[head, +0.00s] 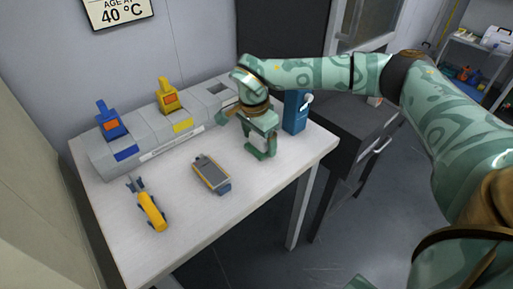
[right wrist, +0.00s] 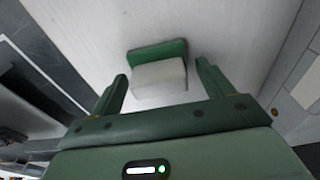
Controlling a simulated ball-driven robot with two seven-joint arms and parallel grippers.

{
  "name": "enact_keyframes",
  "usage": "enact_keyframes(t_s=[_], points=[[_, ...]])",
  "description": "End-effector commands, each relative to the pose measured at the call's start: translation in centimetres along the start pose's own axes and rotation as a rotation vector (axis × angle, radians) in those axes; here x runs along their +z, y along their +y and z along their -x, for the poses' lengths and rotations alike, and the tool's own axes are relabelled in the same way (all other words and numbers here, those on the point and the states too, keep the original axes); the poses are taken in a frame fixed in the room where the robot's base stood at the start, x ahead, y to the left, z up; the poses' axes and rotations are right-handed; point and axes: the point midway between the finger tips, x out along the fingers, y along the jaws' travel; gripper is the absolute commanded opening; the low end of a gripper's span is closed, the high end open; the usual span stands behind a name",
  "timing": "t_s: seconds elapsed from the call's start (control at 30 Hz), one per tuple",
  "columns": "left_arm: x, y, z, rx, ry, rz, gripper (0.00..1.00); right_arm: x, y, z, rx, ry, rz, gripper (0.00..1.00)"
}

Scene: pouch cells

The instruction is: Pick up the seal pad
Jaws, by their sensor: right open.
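The seal pad (right wrist: 158,70), a small block with a green back part and a white front part, lies on the pale table in the right wrist view. My right gripper (right wrist: 162,74) is open, with one finger on either side of the pad and a gap at each side. In the head view my right gripper (head: 262,152) points down over the right part of the table, and I cannot make out the pad apart from it there. My left gripper is in neither view.
A long grey holder (head: 190,137) with blue and yellow upright pieces stands along the table's back. A blue object (head: 295,112) stands right of my gripper. The table's front is clear.

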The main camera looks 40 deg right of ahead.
Motion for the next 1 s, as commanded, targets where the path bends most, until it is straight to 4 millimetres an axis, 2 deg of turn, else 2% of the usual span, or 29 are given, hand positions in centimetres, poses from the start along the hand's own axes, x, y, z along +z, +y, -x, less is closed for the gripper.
enact_keyframes(t_s=[0.17, 0.33, 0.37, 0.73, 0.87, 0.93, 1.0], points=[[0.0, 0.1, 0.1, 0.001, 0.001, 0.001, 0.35, 0.0, 0.0, 0.2, -0.004, 0.000, 0.000, 0.80], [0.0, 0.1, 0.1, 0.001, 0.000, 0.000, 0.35, 0.0, 0.0, 0.2, -0.004, 0.000, 0.000, 0.35], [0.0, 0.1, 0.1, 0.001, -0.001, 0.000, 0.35, 0.0, 0.0, 0.2, -0.004, 0.000, 0.000, 0.31], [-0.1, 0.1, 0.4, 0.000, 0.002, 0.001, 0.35, -0.1, -0.1, 0.8, -0.005, 0.000, 0.000, 0.31], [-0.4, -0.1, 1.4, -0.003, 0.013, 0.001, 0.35, -0.2, -0.1, 2.5, -0.009, 0.000, 0.000, 0.31], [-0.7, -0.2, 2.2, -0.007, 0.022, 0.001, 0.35, -0.4, -0.1, 4.0, -0.011, 0.000, 0.000, 0.31], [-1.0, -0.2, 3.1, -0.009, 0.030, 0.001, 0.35, -0.2, 0.8, 5.4, -0.011, 0.000, 0.002, 0.31]])
